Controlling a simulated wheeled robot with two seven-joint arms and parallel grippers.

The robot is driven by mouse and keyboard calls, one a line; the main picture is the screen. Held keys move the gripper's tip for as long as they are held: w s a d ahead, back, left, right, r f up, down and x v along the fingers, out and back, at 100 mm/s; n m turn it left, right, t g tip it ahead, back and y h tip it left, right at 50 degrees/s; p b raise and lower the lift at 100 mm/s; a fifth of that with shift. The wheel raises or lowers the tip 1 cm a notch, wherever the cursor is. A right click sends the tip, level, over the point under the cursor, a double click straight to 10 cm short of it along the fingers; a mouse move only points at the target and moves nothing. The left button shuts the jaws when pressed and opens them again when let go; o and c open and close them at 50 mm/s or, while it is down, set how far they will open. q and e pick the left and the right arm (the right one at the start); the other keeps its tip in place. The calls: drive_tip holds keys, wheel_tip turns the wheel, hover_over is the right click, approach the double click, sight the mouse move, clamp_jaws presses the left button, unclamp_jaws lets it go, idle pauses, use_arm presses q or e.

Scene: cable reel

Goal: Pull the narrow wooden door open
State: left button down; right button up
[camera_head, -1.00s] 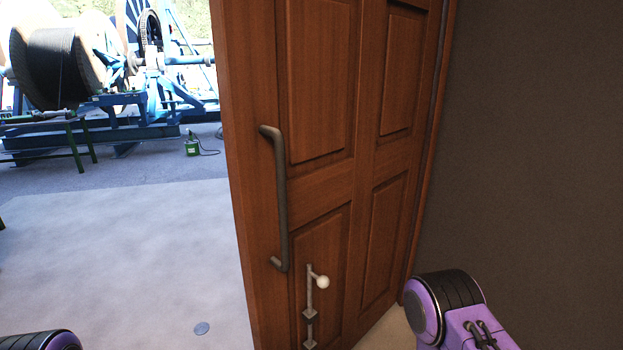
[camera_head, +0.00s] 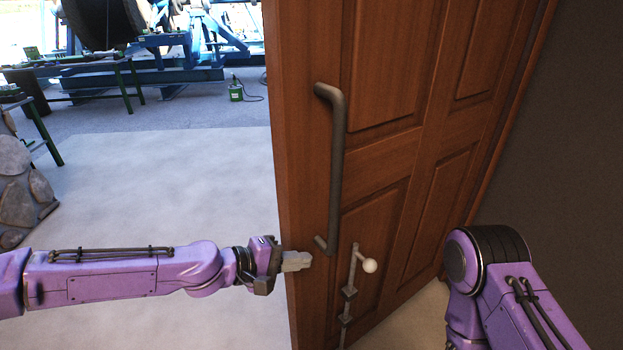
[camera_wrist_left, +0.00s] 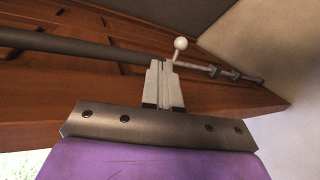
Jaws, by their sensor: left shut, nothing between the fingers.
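The narrow wooden door (camera_head: 383,165) stands ajar, its free edge on the left and its hinge side toward the dark wall. A long dark pull handle (camera_head: 337,170) runs up the door near that edge; in the left wrist view the handle (camera_wrist_left: 80,46) crosses the upper left. My left gripper (camera_head: 308,260) is shut and empty, in front of the door's edge, to the left of the handle's lower end. In the left wrist view its closed fingers (camera_wrist_left: 162,66) point at the door beside the handle; contact is unclear. My right gripper is out of view.
A bolt with a white knob (camera_head: 369,265) is on the door below the handle. A dark wall (camera_head: 580,150) is right. Left are a stone structure (camera_head: 18,190), green-legged tables (camera_head: 75,85) and blue reel machinery. The pale floor (camera_head: 180,185) between is clear.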

use_arm(q)
drive_tip(key=w+a+r+m+t+h, duration=0.1)
drive_tip(key=w+a+r+h, duration=0.15)
drive_tip(key=r, duration=0.75)
drive_tip(key=m+h, duration=0.2)
approach(307, 155)
drive_tip(key=s+r, duration=0.3)
drive_tip(key=s, duration=0.1)
drive_tip(key=p+x, duration=0.1)
drive_tip(key=x, duration=0.4)
drive_tip(key=p+x, duration=0.2)
drive_tip(key=x, duration=0.2)
drive_tip(key=shift+d+f, duration=0.25)
drive_tip(key=shift+d, duration=0.1)
drive_tip(key=shift+w+d+f, duration=0.1)
drive_tip(key=shift+w+d, duration=0.05)
drive_tip(key=shift+d, duration=0.35)
